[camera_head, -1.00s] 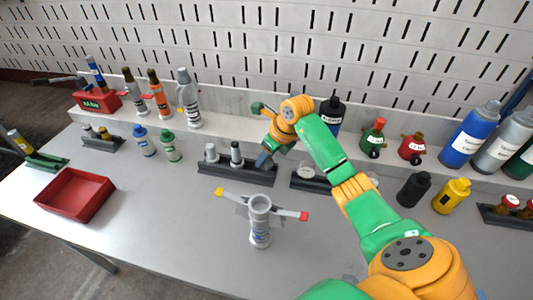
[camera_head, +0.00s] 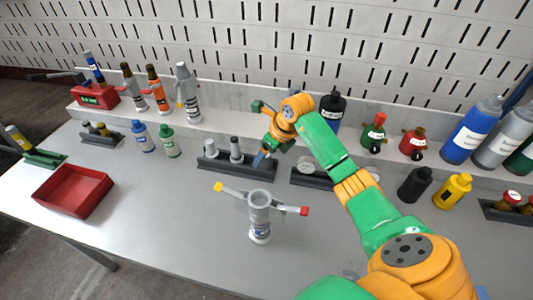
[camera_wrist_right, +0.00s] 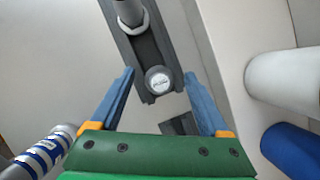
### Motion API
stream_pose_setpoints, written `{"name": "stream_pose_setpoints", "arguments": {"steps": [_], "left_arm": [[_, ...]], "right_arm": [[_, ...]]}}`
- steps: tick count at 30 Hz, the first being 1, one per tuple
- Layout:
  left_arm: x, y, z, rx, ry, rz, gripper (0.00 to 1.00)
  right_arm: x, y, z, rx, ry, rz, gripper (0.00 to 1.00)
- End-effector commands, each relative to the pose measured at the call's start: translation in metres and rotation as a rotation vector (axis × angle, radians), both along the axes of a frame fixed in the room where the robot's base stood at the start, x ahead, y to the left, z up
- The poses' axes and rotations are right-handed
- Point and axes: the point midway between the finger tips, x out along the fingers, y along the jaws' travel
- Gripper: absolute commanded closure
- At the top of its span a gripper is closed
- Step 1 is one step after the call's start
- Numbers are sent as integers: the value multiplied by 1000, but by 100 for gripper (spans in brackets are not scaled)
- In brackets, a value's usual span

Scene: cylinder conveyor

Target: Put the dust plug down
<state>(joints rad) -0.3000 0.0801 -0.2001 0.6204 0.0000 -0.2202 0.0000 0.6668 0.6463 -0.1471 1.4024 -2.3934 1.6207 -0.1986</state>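A round grey plug with a printed top, which looks like the dust plug (camera_wrist_right: 158,80), sits at the end of the dark rack (camera_wrist_right: 168,45) in the right wrist view. My right gripper (camera_wrist_right: 160,90) is open, with its blue fingers apart on either side of the plug; a gap shows on both sides. In the head view my right gripper (camera_head: 265,160) is at the right end of the same dark rack (camera_head: 222,171) and hides what is there. Two grey upright pieces (camera_head: 236,149) stand in the rack to its left. My left gripper is not in view.
A grey fitting with yellow-tipped and red-tipped arms (camera_head: 259,215) stands in the middle of the table. A red tray (camera_head: 72,190) is at left. Several bottles line the back ledge. A second dark rack (camera_head: 311,177) is just right of my right gripper. The table front is clear.

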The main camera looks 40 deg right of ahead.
Motion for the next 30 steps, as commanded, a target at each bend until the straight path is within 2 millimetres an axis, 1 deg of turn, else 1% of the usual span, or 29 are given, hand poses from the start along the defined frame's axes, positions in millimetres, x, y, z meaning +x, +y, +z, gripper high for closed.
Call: {"name": "stream_pose_setpoints", "arguments": {"steps": [3, 5, 7, 12, 15, 18, 22, 30], "left_arm": [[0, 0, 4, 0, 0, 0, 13], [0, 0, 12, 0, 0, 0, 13], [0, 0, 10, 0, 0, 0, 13], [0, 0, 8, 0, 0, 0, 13], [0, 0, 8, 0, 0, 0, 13], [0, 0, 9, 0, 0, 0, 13], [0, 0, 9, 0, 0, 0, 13], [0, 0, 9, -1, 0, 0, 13]], "right_arm": [[0, 0, 5, 1, -1, 0, 20], [1, 0, 16, 2, -3, -1, 20], [-4, -2, 27, -2, -5, 0, 20], [-24, -7, 74, -6, -7, -1, 20], [-34, -9, 97, -4, -4, -2, 20], [-41, -10, 114, -1, -4, -1, 20], [-45, -10, 122, 0, -1, 0, 20], [-46, -10, 123, 1, 0, 0, 20]]}}
